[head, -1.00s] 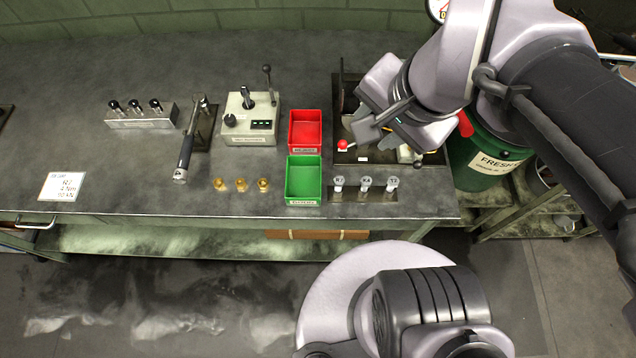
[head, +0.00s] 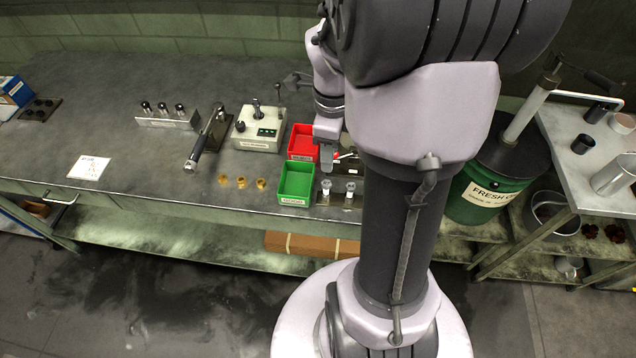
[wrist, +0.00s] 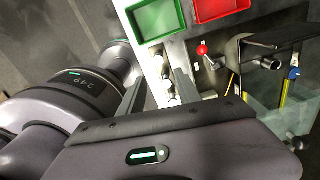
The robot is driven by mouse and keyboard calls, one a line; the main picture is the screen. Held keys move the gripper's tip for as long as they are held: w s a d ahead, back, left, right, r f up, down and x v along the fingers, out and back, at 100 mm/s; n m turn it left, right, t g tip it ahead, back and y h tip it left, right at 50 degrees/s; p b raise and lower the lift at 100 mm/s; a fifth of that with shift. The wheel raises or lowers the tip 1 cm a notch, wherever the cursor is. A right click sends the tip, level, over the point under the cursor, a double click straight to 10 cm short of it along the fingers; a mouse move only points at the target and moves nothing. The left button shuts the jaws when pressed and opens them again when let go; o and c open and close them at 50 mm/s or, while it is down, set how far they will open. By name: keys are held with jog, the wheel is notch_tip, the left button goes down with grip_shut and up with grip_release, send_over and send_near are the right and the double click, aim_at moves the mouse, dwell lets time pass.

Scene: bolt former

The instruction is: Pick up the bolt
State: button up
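Silver, pale-topped bolt-like pieces stand in a row at the bench's front edge, right of the green bin; two show in the head view, one on the left (head: 326,186) and one on the right (head: 350,188). My arm hides the right end of the row. The row also shows in the wrist view (wrist: 167,84), seen between my fingers. My gripper (head: 329,161) is above and behind these pieces in the head view, beside the red bin. In the wrist view my gripper's (wrist: 157,90) two fingers are apart, with nothing visibly held.
The green bin (head: 281,193) and red bin (head: 292,152) stand close left of my gripper. A green drum (head: 466,205) stands right.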

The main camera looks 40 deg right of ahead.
jog(key=b, duration=0.2)
send_over(326, 183)
jog(key=f, duration=0.5)
jog(key=shift+s+d+f, duration=0.15)
jog(key=shift+d+f, duration=0.05)
jog(key=shift+f, duration=0.15)
jog(key=f+b, duration=0.1)
jog(key=f, duration=0.1)
jog(key=f+b, duration=0.1)
jog(key=f, duration=0.2)
jog(key=shift+a+f, duration=0.2)
jog(key=shift+f, duration=0.05)
jog(key=shift+r, duration=0.2)
jog(key=shift+c, duration=0.7)
grip_shut()
